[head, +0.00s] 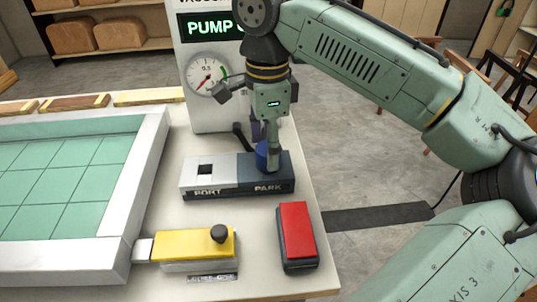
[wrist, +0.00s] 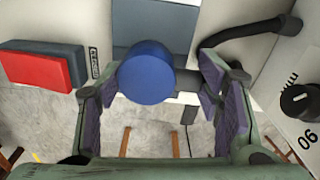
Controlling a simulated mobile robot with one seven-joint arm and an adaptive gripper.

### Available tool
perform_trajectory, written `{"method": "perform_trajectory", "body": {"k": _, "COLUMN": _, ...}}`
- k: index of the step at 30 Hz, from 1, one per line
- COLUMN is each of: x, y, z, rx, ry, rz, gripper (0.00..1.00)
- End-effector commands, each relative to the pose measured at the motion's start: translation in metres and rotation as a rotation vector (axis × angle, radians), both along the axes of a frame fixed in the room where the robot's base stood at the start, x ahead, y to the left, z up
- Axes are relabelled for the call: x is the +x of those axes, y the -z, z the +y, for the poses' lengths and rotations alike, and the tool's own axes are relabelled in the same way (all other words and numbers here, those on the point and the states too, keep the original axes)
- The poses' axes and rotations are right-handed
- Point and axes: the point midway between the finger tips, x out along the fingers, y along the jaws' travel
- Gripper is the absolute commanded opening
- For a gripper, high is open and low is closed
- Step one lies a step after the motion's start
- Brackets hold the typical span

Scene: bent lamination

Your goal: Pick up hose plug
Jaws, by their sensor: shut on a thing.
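The hose plug is a blue round piece (head: 262,156) at the PARK half of the port block (head: 268,172), at its back edge. In the wrist view the blue plug (wrist: 147,76) lies between my fingers, nearer the left one. My gripper (head: 271,160) points down at the block and is shut on the plug; its fingers also show in the wrist view (wrist: 165,88). The finger in front hides part of the plug in the head view. I cannot tell whether the plug is clear of the block. The PORT half (head: 207,172) has a dark square opening.
The white pump housing with gauge (head: 206,74) stands behind the block. A red-topped box (head: 296,232) and a yellow block with a black knob (head: 195,244) are in front. A white-framed green tiled panel (head: 149,190) lies left. A black hose (wrist: 250,34) runs right in the wrist view.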

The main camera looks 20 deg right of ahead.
Motion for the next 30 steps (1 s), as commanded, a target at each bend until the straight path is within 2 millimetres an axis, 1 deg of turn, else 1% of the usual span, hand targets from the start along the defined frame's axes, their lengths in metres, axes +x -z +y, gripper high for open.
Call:
{"method": "perform_trajectory", "body": {"k": 7, "x": 0.000, "y": -0.001, "z": 0.000, "rx": 0.000, "ry": 0.000, "rz": 0.000, "gripper": 0.29}}
{"method": "perform_trajectory", "body": {"k": 11, "x": 0.000, "y": -0.008, "z": 0.000, "rx": 0.000, "ry": 0.000, "rz": 0.000, "gripper": 0.29}}
{"method": "perform_trajectory", "body": {"k": 14, "x": 0.000, "y": -0.019, "z": 0.000, "rx": 0.001, "ry": 0.000, "rz": 0.000, "gripper": 0.29}}
{"method": "perform_trajectory", "body": {"k": 17, "x": 0.000, "y": -0.035, "z": 0.000, "rx": 0.001, "ry": 0.000, "rz": -0.001, "gripper": 0.29}}
{"method": "perform_trajectory", "body": {"k": 24, "x": 0.000, "y": -0.079, "z": 0.000, "rx": 0.002, "ry": -0.001, "rz": -0.001, "gripper": 0.29}}
{"method": "perform_trajectory", "body": {"k": 27, "x": 0.000, "y": -0.092, "z": 0.000, "rx": 0.002, "ry": -0.001, "rz": 0.001, "gripper": 0.29}}
{"method": "perform_trajectory", "body": {"k": 30, "x": 0.000, "y": -0.100, "z": 0.000, "rx": 0.001, "ry": 0.000, "rz": 0.001, "gripper": 0.29}}
